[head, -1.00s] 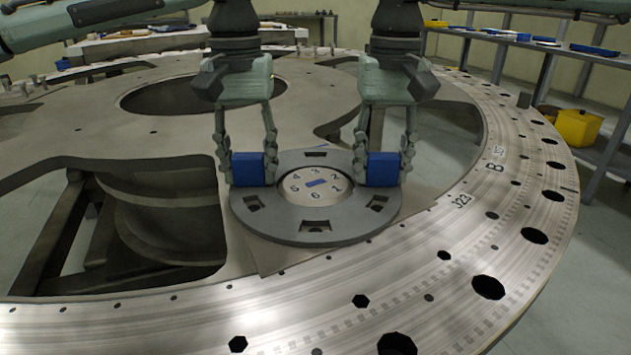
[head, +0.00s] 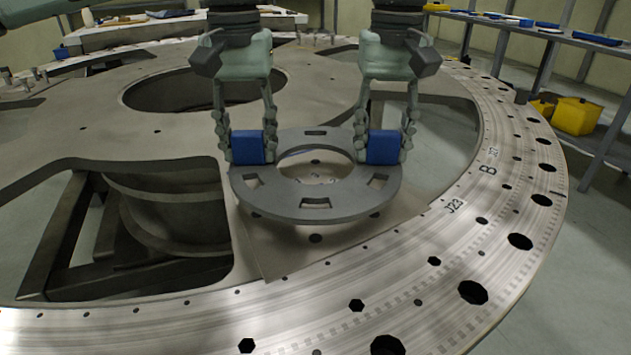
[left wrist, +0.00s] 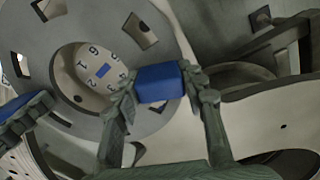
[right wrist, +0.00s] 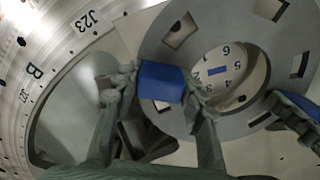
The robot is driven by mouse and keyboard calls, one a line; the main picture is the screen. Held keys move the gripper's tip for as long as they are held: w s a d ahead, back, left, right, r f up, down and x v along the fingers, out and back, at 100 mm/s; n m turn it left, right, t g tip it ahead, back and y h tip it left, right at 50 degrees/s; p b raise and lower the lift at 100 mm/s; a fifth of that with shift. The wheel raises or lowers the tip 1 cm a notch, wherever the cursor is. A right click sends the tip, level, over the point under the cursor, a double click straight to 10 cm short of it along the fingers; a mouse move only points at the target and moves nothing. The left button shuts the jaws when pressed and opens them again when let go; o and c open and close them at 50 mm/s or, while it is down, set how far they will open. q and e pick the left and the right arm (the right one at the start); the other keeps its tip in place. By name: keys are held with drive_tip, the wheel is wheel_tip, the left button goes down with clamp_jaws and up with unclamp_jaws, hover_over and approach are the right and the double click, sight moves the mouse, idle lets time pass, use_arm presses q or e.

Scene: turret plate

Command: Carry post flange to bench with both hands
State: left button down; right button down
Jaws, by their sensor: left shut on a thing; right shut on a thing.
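The post flange (head: 272,205) is a flat grey ring with slots and two blue grip blocks. It hangs a little above the turret plate (head: 185,140), about level. My left gripper (head: 248,148) is shut on the left blue block, which also shows in the left wrist view (left wrist: 160,82). My right gripper (head: 385,147) is shut on the right blue block, which also shows in the right wrist view (right wrist: 161,82). A pale numbered disc (right wrist: 228,62) with a blue mark shows through the ring's hole. A bench (head: 165,34) stands behind the plate.
The round turret plate has large openings, with a dark structure (head: 170,215) under the left one. Its bright rim (head: 440,290) has several holes. A shelf table (head: 550,33) with blue and yellow items stands at the right, with a yellow bin (head: 577,116) beneath.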

sight(251, 163)
idle(0.5)
